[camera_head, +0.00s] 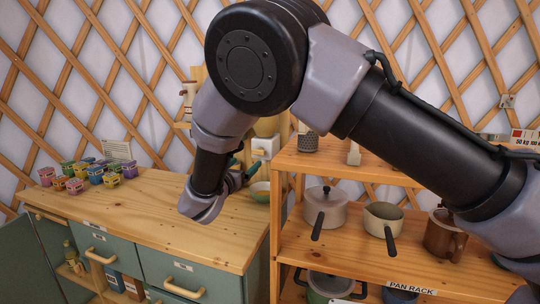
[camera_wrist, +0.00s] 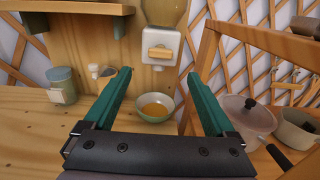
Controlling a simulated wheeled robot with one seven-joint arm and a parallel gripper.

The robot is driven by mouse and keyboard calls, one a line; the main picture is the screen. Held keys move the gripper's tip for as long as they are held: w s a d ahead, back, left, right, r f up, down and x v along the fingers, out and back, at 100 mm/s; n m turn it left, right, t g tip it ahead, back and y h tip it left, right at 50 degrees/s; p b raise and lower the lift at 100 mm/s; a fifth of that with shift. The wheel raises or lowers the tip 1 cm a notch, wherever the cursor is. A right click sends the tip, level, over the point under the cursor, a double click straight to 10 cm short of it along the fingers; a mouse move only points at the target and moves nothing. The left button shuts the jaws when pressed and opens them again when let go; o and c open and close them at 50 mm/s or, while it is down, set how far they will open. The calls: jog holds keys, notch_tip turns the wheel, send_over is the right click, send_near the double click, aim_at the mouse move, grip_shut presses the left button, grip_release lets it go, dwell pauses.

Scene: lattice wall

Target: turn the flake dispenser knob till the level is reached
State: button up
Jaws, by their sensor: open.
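The flake dispenser has a clear hopper and a white body (camera_wrist: 150,40) at top centre of the wrist view. Its wooden knob (camera_wrist: 160,52) is a short bar lying level on the front. In the head view the dispenser (camera_head: 266,143) shows partly behind my arm. A pale green bowl (camera_wrist: 164,117) with an orange-yellow filling stands below it; the bowl also shows in the head view (camera_head: 262,196). My gripper (camera_wrist: 160,75) is open and empty, its teal fingers pointing toward the dispenser, one on either side of the knob in view and apart from it. No level mark is readable.
A green-lidded jar (camera_wrist: 62,88) and a small white scoop-like item (camera_wrist: 103,71) stand left on the counter. The shelf rack (camera_head: 285,165) with pots (camera_head: 325,212) rises close on the right. Several coloured tins (camera_head: 95,172) stand at the counter's left.

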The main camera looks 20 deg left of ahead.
aim_at(257, 153)
jog(key=w, duration=0.9)
jog(key=shift+w+d, duration=0.3)
jog(key=shift+d, duration=0.1)
jog(key=c, duration=1.4)
